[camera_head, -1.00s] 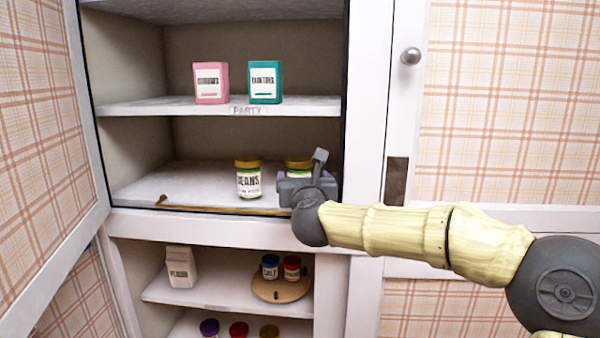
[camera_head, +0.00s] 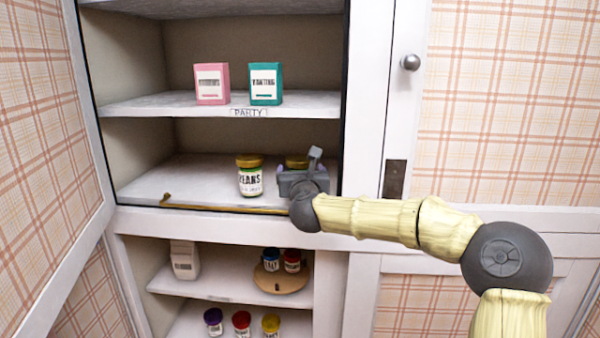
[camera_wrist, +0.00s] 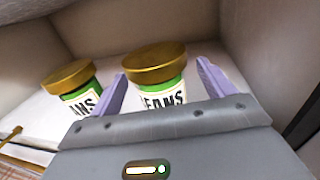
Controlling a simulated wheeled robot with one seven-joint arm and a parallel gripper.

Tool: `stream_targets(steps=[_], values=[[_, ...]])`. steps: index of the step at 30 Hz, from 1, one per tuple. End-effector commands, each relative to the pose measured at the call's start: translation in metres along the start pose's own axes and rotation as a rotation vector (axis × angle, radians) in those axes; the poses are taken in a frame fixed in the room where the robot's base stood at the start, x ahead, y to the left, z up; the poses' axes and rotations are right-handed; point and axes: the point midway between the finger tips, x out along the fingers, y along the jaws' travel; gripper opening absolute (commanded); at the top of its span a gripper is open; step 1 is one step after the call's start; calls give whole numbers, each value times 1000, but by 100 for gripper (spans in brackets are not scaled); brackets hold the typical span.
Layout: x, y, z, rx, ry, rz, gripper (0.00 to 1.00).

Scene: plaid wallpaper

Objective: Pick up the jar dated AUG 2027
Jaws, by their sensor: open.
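Two jars labelled BEANS with gold lids and green bands stand upright on the cupboard's middle shelf. The left jar (camera_head: 250,176) is in plain view and also shows at the left of the wrist view (camera_wrist: 72,88). The right jar (camera_head: 297,161) is mostly hidden behind my gripper; in the wrist view it (camera_wrist: 157,76) stands between the two purple fingers. My gripper (camera_wrist: 160,90) is open in front of the right jar, and also shows at the shelf front in the head view (camera_head: 298,172). The dates on both jars are too small or hidden to read.
A pink box (camera_head: 211,84) and a teal box (camera_head: 265,84) stand on the upper shelf (camera_head: 150,106). The cupboard's right frame (camera_head: 365,130) is close beside my gripper. A gold strip (camera_head: 215,206) runs along the shelf front. Small jars and a turntable (camera_head: 283,279) sit below.

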Motion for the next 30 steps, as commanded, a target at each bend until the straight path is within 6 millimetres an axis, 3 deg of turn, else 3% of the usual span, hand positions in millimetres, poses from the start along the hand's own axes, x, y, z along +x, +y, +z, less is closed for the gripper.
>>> stream_targets(steps=[10,27,28,30], values=[[34,1,0,2,0,0,81],[35,1,-3,1,-1,0,81],[35,1,-3,1,-1,0,79],[35,1,-3,1,-1,0,65]])
